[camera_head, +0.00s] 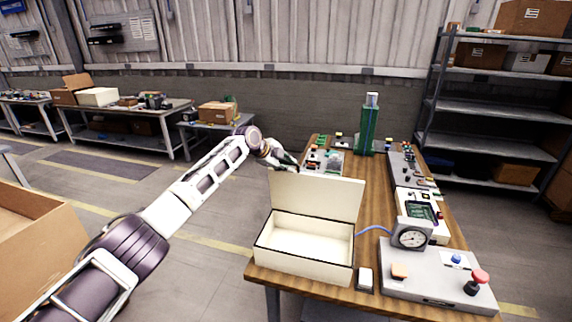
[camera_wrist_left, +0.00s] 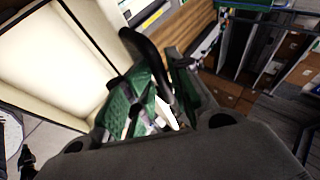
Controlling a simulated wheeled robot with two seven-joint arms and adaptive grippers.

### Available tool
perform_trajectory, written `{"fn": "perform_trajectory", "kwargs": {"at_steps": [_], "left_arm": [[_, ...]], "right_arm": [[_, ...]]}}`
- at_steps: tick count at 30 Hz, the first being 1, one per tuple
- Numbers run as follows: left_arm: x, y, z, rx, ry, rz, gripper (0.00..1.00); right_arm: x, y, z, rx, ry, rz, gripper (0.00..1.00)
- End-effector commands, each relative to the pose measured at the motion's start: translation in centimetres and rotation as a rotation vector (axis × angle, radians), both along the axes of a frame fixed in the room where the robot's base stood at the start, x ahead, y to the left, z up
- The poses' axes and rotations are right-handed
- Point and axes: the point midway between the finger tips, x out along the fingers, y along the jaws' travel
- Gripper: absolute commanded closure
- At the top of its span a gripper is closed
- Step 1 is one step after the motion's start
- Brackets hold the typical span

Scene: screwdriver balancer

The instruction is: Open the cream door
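A cream box (camera_head: 303,260) stands near the front left edge of the wooden table, its top uncovered and its inside empty. Its cream door (camera_head: 318,196), a flat panel, stands up at the back edge of the box, tilted open. My left gripper (camera_head: 283,160) is at the upper left edge of the door, partly hidden behind it. In the left wrist view, the fingers of my left gripper (camera_wrist_left: 160,105) show dark and green, with a pale sliver between them; I cannot tell whether they hold anything. The lit cream box interior (camera_wrist_left: 50,55) is at upper left there. My right gripper is not in view.
On the wooden table (camera_head: 365,205), a gauge (camera_head: 410,236) and a grey panel with a red knob (camera_head: 479,278) stand right of the box. A small white block (camera_head: 365,279) is close beside it. A green column (camera_head: 369,128) stands at the back.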

Motion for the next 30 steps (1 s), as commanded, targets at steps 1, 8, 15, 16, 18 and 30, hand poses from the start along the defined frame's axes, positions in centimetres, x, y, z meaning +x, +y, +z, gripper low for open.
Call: {"fn": "perform_trajectory", "kwargs": {"at_steps": [1, 8, 15, 16, 18, 30], "left_arm": [[0.0, 0.1, -0.5, 0.005, 0.006, 0.001, 0.68], [0.0, 0.2, -0.3, 0.004, 0.003, 0.001, 0.68], [0.0, 0.2, 0.0, 0.002, 0.000, 0.000, 0.68], [0.0, 0.2, 0.0, 0.003, -0.001, 0.000, 0.68], [-0.1, 0.3, 0.2, 0.002, -0.001, -0.001, 0.68], [-1.2, 1.6, 1.8, 0.002, -0.003, 0.000, 0.68]], "right_arm": [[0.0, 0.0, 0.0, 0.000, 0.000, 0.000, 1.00], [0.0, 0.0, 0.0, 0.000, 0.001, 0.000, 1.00], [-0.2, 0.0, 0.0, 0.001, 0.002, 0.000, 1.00], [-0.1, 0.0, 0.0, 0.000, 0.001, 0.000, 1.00], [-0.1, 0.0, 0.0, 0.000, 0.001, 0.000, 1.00], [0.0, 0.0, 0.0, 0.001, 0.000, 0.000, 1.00]]}}
